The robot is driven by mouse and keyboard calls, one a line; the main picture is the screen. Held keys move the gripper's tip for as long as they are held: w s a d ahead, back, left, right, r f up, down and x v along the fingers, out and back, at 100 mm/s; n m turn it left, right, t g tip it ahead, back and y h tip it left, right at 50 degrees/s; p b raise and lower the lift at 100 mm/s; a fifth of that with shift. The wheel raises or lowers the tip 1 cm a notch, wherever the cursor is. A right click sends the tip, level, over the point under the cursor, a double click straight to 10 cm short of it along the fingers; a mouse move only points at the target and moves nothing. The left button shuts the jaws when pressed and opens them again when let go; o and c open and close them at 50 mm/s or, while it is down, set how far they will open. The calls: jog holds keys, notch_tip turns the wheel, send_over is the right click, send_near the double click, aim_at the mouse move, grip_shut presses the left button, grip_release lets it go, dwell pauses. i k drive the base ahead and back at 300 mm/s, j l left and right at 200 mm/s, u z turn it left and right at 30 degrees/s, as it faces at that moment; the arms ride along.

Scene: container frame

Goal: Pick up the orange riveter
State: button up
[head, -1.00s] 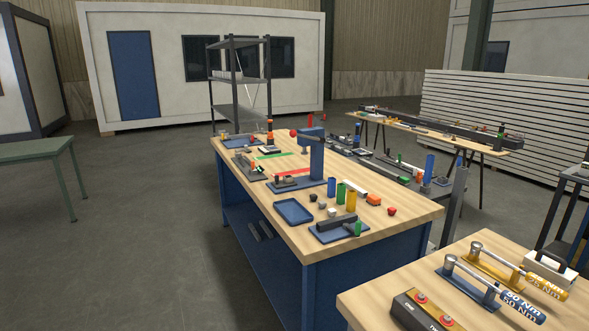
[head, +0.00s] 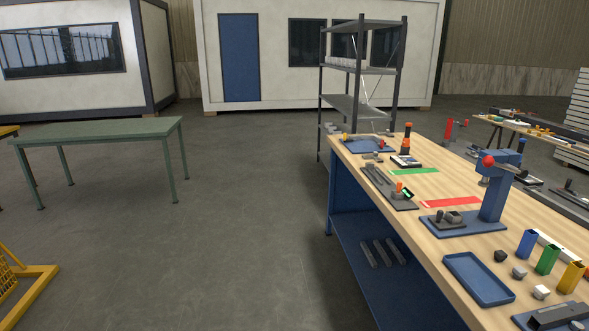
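No thing in the head view can be made out surely as the orange riveter. An upright orange-and-black thing (head: 406,141) stands towards the far end of the wooden-topped workbench (head: 440,240), by a small white-and-dark block (head: 405,161). Another orange thing (head: 586,271) is cut off at the right picture edge. All are too small to tell their kind. My gripper is not in view.
A blue press (head: 492,190), a blue tray (head: 478,279) and coloured bins (head: 547,260) stand on the workbench. A metal shelf (head: 360,70) stands behind it. A green table (head: 100,130) is at left, a yellow frame (head: 25,280) at lower left. The floor between is clear.

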aim_at(406, 140)
jog(key=i+u, duration=0.15)
jog(key=i, duration=1.85)
jog(key=i+z, duration=0.1)
jog(key=i, duration=0.4)
jog(key=i+j+z, duration=0.1)
jog(key=i, duration=0.35)
jog(key=i+j+z, duration=0.1)
jog(key=i, duration=0.4)
jog(key=i+j+z, duration=0.1)
jog(key=i, duration=0.4)
